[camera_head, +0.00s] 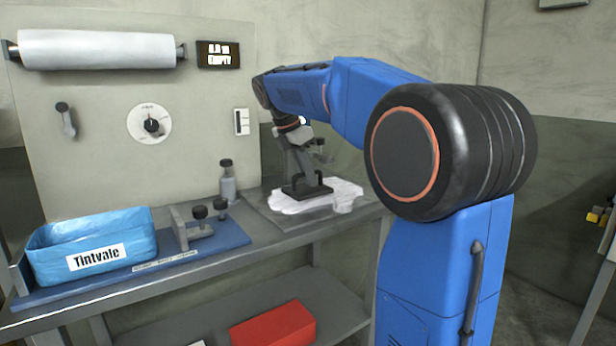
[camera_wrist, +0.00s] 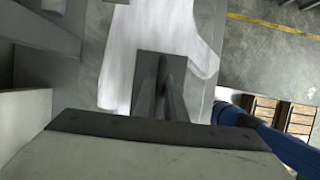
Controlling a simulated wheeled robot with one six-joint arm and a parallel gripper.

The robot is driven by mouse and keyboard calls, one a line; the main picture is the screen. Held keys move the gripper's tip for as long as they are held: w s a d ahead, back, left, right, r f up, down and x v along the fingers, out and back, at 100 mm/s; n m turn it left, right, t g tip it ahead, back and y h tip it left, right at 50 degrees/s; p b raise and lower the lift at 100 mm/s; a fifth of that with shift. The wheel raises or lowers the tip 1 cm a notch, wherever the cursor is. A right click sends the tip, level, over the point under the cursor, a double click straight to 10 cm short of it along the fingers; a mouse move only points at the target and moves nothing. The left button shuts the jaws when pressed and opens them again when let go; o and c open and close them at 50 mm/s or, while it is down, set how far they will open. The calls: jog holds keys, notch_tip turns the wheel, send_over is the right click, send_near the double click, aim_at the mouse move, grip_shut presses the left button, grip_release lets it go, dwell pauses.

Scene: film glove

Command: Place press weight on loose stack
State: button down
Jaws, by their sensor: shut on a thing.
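The press weight (camera_head: 306,190) is a dark block with a handle. It sits on or just over the white loose stack (camera_head: 318,201), which lies spread on a grey plate at the right end of the bench; I cannot tell whether they touch. My gripper (camera_head: 303,174) points down and is shut on the weight's handle. In the wrist view the weight (camera_wrist: 147,67) shows as a grey plate under the gripper, with the white stack (camera_wrist: 148,22) beneath and around it. The gripper's fingertips are partly hidden there.
A blue bin labelled Tintvale (camera_head: 130,238) stands on a blue board at the left of the bench (camera_head: 190,268). A clamp fixture (camera_head: 200,222) and a small bottle (camera_head: 228,183) stand between bin and stack. A red box (camera_head: 272,326) is on the lower shelf.

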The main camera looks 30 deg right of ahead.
jog(key=shift+f, duration=0.45)
jog(key=c, duration=1.8)
grip_release()
jog(key=shift+f, duration=0.1)
jog(key=shift+r, duration=0.4)
jog(key=v, duration=1.2)
